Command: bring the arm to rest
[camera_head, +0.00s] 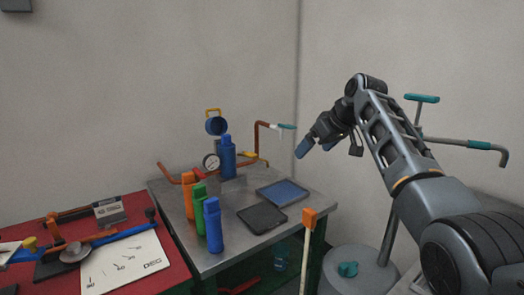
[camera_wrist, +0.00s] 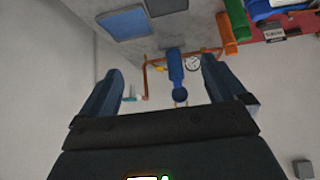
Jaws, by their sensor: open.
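My gripper (camera_head: 318,148) is raised in the air to the right of the metal table (camera_head: 325,200) in the head view, with my arm reaching up from the lower right. In the wrist view, its two blue fingers (camera_wrist: 164,95) are spread wide with nothing between them. A blue bottle (camera_wrist: 176,66) stands beyond the fingers, apart from them. In the head view, this blue bottle (camera_head: 228,160) is at the back of the table beside a gauge (camera_head: 211,163).
An orange bottle (camera_head: 189,195), a green bottle (camera_head: 199,205) and another blue bottle (camera_head: 213,228) stand along the table's left side. Two flat trays, one blue-topped (camera_head: 283,193) and one dark (camera_head: 261,217), lie to their right. A red table (camera_head: 160,278) holds tools at left.

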